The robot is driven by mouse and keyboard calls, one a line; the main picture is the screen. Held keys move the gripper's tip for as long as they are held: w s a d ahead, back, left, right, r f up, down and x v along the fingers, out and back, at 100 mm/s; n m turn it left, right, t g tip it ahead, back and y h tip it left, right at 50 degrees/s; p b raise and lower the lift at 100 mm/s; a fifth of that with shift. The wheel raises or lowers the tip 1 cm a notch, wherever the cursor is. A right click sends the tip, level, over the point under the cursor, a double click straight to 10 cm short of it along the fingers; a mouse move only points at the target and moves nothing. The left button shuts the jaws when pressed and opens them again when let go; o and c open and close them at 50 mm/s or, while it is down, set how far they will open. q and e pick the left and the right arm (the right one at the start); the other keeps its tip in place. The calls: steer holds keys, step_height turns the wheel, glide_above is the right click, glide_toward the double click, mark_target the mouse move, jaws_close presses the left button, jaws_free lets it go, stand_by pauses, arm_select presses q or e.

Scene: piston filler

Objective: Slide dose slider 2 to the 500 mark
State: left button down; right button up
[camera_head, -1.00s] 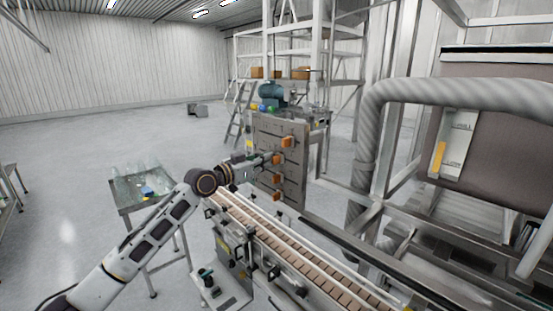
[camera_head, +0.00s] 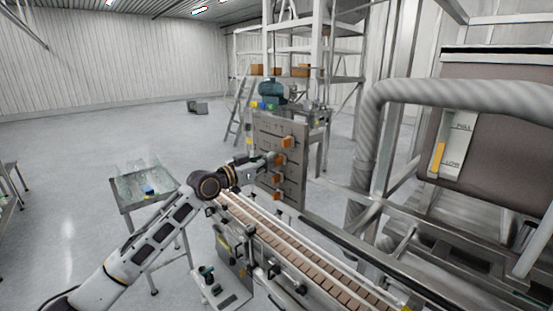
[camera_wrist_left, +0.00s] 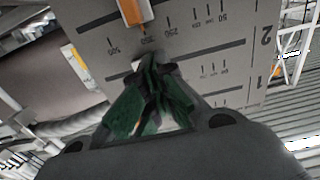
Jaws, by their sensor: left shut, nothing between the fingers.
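Dose slider 2 (camera_head: 280,159) has an orange knob, second from the top on the grey slider panel (camera_head: 295,185). My left gripper (camera_head: 267,159) is shut and empty at the panel, just left of this knob in the head view; I cannot tell whether they touch. In the left wrist view the green-padded fingertips (camera_wrist_left: 153,66) are at the slot marked 2 (camera_wrist_left: 215,49) and hide its knob. Printed marks run beside the slots, with 500 at the left end there. Which mark slider 2 stands at is hidden. My right gripper is not in view.
Other orange knobs sit on the panel: slider 1 (camera_head: 288,142) above and slider 3 (camera_head: 277,179) below. Slider 3 also shows in the wrist view (camera_wrist_left: 131,12). A conveyor (camera_head: 300,255) runs below the panel. A tray table (camera_head: 128,207) stands left.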

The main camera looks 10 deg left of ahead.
arm_select(q)
steer(key=shift+s+d+p, duration=0.85)
steer(key=shift+s+d, duration=0.1)
steer(key=shift+d, duration=0.2)
stand_by(0.8)
steer(key=shift+w+a+b, duration=0.5)
steer(key=shift+a+b, duration=0.1)
stand_by(0.6)
steer(key=b+v, duration=0.2)
steer(key=v, duration=0.6)
stand_by(0.7)
steer(key=shift+r, duration=0.1)
